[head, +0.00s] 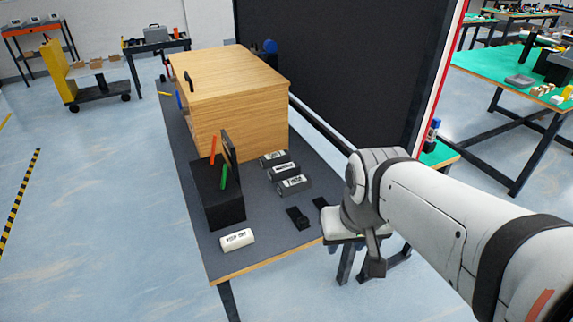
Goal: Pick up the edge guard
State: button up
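I cannot tell for sure which thing is the edge guard. Candidates lie on the dark mat of the workbench (265,262): a small black part (298,217), a second black piece (320,202) partly by my arm, and a white block with dark lettering (237,240) near the front edge. The lettering is too small to read surely. My gripper (375,268) seems to be the dark end below my wrist, right of the bench edge and apart from these things. Its fingers are too small and dark to judge.
A wooden drawer cabinet (235,85) stands at the back of the bench. A black box (218,195) holds upright orange and green items. Several grey labelled blocks (292,185) sit right of it. A black panel (350,70) rises behind. The mat's front middle is clear.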

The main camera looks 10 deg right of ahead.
aim_at(301, 222)
jog(key=i, duration=0.85)
jog(key=u, duration=0.05)
